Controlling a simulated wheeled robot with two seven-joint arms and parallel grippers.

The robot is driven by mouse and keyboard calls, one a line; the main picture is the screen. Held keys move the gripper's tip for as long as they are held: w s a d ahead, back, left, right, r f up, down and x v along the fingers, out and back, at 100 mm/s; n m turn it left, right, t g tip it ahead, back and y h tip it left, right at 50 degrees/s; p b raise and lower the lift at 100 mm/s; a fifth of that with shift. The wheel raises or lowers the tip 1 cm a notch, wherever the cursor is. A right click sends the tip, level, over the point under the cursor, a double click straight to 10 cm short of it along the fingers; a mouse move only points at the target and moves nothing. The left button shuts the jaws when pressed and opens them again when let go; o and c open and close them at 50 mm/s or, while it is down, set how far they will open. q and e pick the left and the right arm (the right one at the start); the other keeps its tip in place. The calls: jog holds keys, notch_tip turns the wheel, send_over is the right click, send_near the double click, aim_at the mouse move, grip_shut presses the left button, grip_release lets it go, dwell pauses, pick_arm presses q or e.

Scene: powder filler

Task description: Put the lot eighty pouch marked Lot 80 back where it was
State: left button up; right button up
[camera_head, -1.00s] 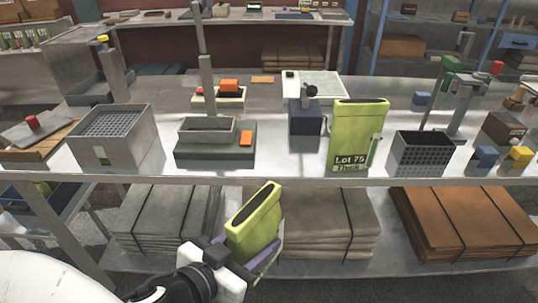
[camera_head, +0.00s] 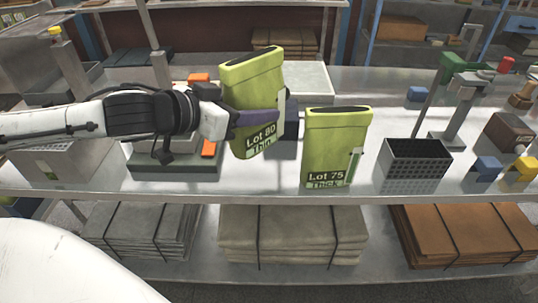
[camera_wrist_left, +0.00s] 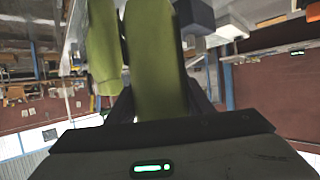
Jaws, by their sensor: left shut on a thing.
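The green pouch marked Lot 80, Thin (camera_head: 250,85) is in my left gripper (camera_head: 256,118), in the middle of the head view. It is near upright with a slight tilt, over the bench. I cannot tell if its base touches the bench top. The gripper's purple finger lies across its front. In the left wrist view the held pouch (camera_wrist_left: 155,65) fills the space between the fingers. The green pouch marked Lot 75, Thick (camera_head: 338,140) stands upright on the bench, to the right and nearer the front edge. It also shows in the wrist view (camera_wrist_left: 102,45).
A dark perforated bin (camera_head: 418,165) stands right of the Lot 75 pouch. A dark blue device (camera_head: 291,122) is partly hidden behind the Lot 80 pouch. A grey-green scale base (camera_head: 178,165) is under my left arm. Bare bench shows between the Lot 75 pouch and the bin.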

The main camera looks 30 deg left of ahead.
aim_at(253, 138)
pick_arm(q)
jog(key=shift+f, duration=0.45)
jog(key=f, duration=0.1)
jog(key=f+b, duration=0.1)
jog(key=f, duration=0.2)
jog(key=shift+s+f+b, duration=0.3)
jog(key=shift+s+b, duration=0.05)
jog(key=shift+b, duration=0.05)
jog(key=shift+f+b, duration=0.65)
jog(key=shift+f, duration=0.05)
notch_tip(253, 138, down, 3)
jog(key=b, duration=0.3)
jog(key=shift+r, duration=0.15)
pick_arm(e)
notch_tip(253, 138, down, 6)
jog(key=s, duration=0.2)
jog(key=shift+f, duration=0.2)
pick_arm(q)
jog(key=o, duration=1.3)
jog(key=shift+c, duration=0.2)
pick_arm(e)
jog(key=shift+s, duration=0.1)
